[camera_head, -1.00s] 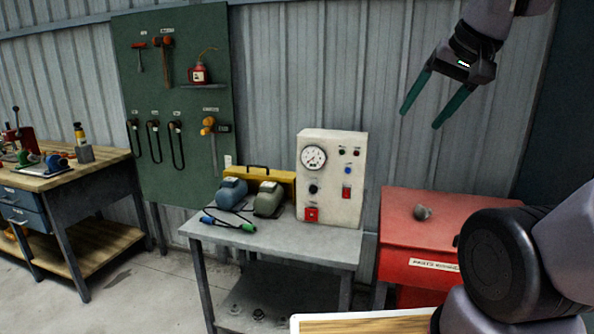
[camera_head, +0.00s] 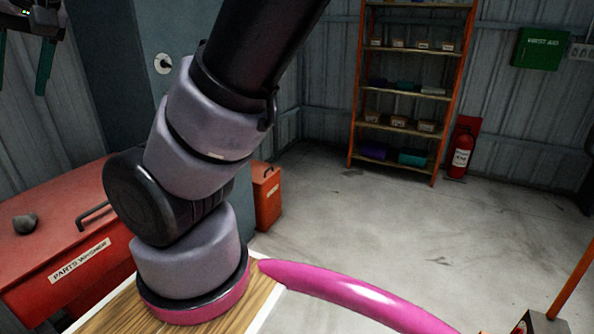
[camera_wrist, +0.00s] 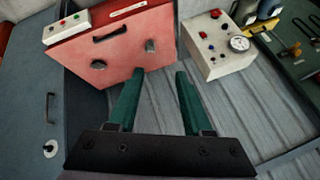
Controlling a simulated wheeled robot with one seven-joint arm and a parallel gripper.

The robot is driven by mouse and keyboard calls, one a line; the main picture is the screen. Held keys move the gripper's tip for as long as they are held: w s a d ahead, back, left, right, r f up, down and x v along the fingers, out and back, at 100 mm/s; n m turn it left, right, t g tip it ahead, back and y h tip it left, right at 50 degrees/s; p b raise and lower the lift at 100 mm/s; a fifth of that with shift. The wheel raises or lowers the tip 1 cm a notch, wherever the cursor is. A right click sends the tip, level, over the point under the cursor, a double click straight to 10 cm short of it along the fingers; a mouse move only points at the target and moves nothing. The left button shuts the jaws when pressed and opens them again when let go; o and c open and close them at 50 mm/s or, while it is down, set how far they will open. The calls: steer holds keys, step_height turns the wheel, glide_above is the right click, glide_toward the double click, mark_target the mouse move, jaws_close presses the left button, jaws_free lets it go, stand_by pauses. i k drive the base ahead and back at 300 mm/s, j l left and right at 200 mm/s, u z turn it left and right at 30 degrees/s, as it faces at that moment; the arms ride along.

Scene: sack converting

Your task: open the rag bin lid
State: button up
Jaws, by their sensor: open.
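A small orange-red bin (camera_head: 267,197) stands on the floor just behind my arm, beside the grey-blue cabinet. It looks like the rag bin, though no label is readable. A dark handle shows at its top, and its left part is hidden by my arm. Its lid looks shut. My gripper (camera_head: 21,75) is high at the upper left, partly cut off by the picture edge and far from the bin. In the wrist view my gripper (camera_wrist: 158,78) has its two green fingers apart with nothing between them.
The red parts washer (camera_head: 40,205) has a shut lid with a handle and a grey lump on it. The grey-blue cabinet (camera_head: 110,75) stands behind my arm. A shelf rack (camera_head: 362,90) and fire extinguisher (camera_head: 461,150) are at the back. The middle floor is clear.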

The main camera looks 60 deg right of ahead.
mark_target(262, 172)
steer(key=z, duration=1.7)
steer(key=i+l+z, duration=0.1)
steer(key=i+l, duration=0.25)
steer(key=i, duration=0.2)
steer(key=i+l, duration=0.2)
steer(key=i, duration=0.3)
steer(key=i+l, duration=0.25)
steer(key=i, duration=0.2)
steer(key=i+l, duration=0.25)
steer(key=i, duration=0.2)
steer(key=i+l, duration=0.2)
steer(key=i, duration=0.25)
steer(key=i+l, duration=0.25)
steer(key=i, duration=0.25)
